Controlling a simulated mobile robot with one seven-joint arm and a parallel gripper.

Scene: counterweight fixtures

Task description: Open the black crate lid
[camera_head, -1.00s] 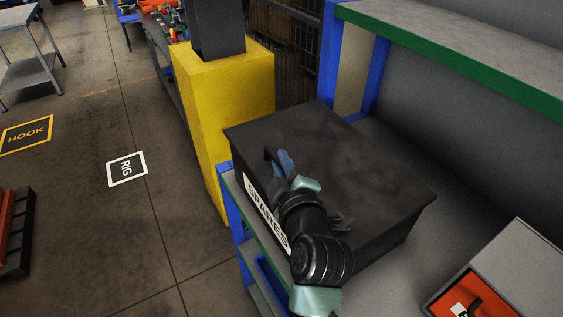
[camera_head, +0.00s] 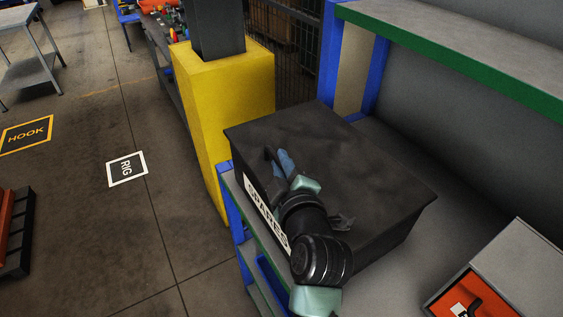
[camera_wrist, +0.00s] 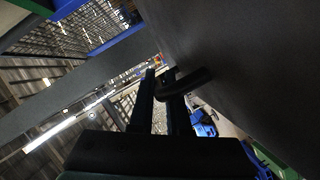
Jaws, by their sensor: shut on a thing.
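The black crate (camera_head: 352,140) with the white "SPARES" label (camera_head: 266,215) stands on the grey shelf at the right of the head view. Its flat dark lid looks closed. My gripper (camera_head: 280,163) is at the lid's front edge, above the label. In the wrist view my gripper (camera_wrist: 160,85) is shut on the dark curved handle (camera_wrist: 186,84), which sticks out from a broad dark grey surface. My wrist and forearm hide part of the crate's front and label.
A yellow pillar (camera_head: 222,115) stands close behind the crate's left side. A green-edged upper shelf (camera_head: 460,70) runs above and behind. A grey box with a red front (camera_head: 475,295) sits at lower right.

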